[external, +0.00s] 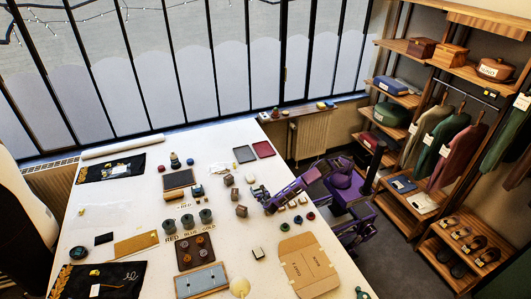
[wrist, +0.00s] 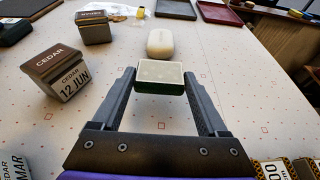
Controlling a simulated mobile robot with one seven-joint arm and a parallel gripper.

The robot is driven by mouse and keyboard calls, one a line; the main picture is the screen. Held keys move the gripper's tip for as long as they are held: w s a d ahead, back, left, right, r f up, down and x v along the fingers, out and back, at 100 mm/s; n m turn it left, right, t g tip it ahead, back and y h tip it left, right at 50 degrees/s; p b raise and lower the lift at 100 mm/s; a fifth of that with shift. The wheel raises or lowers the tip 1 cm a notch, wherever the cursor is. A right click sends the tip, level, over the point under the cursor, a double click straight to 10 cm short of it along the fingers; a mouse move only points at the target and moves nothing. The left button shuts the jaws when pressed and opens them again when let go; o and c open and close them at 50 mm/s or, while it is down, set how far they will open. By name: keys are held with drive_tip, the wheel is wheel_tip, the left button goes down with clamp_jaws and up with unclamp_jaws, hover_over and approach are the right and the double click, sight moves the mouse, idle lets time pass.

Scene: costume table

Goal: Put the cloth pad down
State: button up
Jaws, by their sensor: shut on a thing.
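The cloth pad (wrist: 160,76) is a small block with a pale, speckled top and a dark green side. In the wrist view it sits between the two fingertips of my gripper (wrist: 161,84), which is shut on it. I cannot tell whether its underside touches the table. In the external view my gripper (external: 260,192) reaches over the right side of the white table (external: 130,190); the pad is too small to make out there.
A white rounded piece (wrist: 160,42) lies just beyond the pad. Cedar blocks (wrist: 62,73) stand to the left, another (wrist: 93,27) farther back. A dark tray (wrist: 176,9) and a red tray (wrist: 220,12) lie at the back. Table right of the pad is clear.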

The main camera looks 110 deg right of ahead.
drive_tip(key=shift+f, duration=1.5)
drive_tip(key=shift+f, duration=0.1)
drive_tip(key=o, duration=1.2)
drive_tip(key=shift+o, duration=0.2)
drive_tip(key=v, duration=1.2)
drive_tip(key=shift+a, duration=0.1)
